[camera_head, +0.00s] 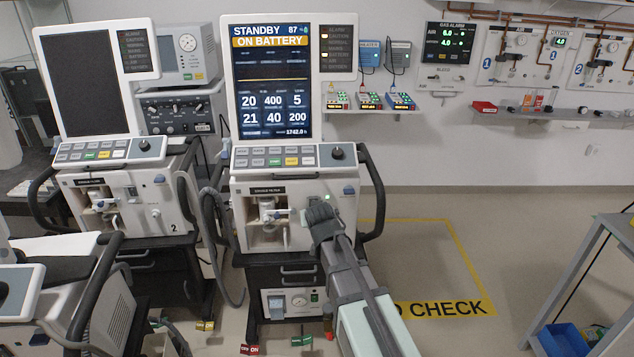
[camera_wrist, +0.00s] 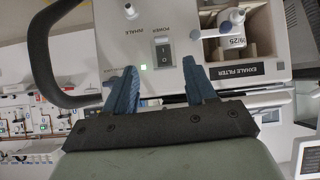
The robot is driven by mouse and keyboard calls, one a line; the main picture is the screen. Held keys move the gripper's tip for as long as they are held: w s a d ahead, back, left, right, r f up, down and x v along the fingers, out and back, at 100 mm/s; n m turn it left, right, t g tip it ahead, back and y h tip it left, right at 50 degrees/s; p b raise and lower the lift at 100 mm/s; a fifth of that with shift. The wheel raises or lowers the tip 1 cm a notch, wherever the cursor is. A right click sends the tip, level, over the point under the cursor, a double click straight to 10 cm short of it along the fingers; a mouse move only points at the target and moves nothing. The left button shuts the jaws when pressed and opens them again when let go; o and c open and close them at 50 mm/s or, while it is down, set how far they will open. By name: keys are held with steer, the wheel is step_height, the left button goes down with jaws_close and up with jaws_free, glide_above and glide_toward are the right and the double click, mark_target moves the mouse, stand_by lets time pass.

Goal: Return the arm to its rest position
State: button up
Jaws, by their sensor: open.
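My gripper (camera_head: 318,208) is at the front panel of the middle ventilator (camera_head: 290,165). In the wrist view my gripper (camera_wrist: 160,66) has its two blue fingers apart with nothing between them. The black power switch (camera_wrist: 163,54) shows just beyond the gap, with a lit green light (camera_wrist: 144,68) beside it. I cannot tell whether the fingertips touch the panel. My arm reaches in from the lower right in the head view. The ventilator's screen (camera_head: 272,85) reads "STANDBY" and "ON BATTERY".
Another ventilator (camera_head: 120,200), its screen dark, stands to the left. A black side handle (camera_head: 373,195) curves close to the right of my gripper. A metal-legged table (camera_head: 590,260) and blue bin (camera_head: 563,340) stand at right. Floor marked with yellow tape (camera_head: 465,255) is open between.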

steer(key=s+d+f+g, duration=0.3)
steer(key=s+f+g, duration=0.1)
steer(key=s+f, duration=0.55)
steer(key=s+d+f+n+g+h, duration=0.1)
steer(key=s+d+f+g, duration=0.2)
steer(key=s+f, duration=0.65)
steer(key=s+d+f+g, duration=0.35)
steer(key=s+f, duration=0.45)
steer(key=f, duration=0.4)
steer(key=s+d+f+g, duration=0.2)
steer(key=s+f, duration=0.3)
steer(key=s, duration=0.4)
steer(key=s+d+f+m+g, duration=0.1)
steer(key=s+d+f+g, duration=0.1)
steer(key=s+f, duration=0.4)
steer(key=s+d+f+m+g, duration=0.1)
steer(key=s+d+f, duration=0.3)
steer(key=s, duration=0.8)
step_height(320, 180, down, 2)
steer(key=shift+s+g, duration=0.25)
steer(key=shift+g, duration=0.6)
